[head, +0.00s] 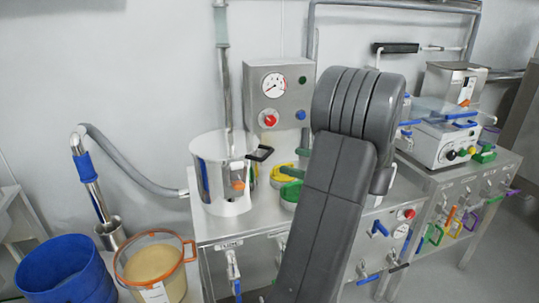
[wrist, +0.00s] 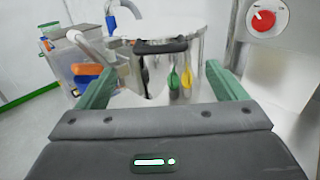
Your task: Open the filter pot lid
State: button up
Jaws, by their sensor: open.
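A shiny steel pot (head: 222,180) stands on the left end of the steel bench in the head view, with a black handle (head: 260,153) at its right rim and an orange tag on its front. In the wrist view, a steel pot (wrist: 205,30) with a black handle (wrist: 160,46) across its near upper edge is straight ahead. My gripper (wrist: 160,70) is open, its two green fingers wide apart on either side of the handle in the picture. Nothing is between them at close range. The fingers are largely hidden behind my arm in the head view.
A control box (head: 279,96) with a gauge and red knob stands behind the bench, right of the pot. A blue tub (head: 62,262) and an orange-rimmed clear bucket (head: 152,262) stand at lower left. A white instrument (head: 440,140) is at right.

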aim_at(268, 153)
jog(key=x, duration=0.9)
jog(key=shift+a, duration=0.25)
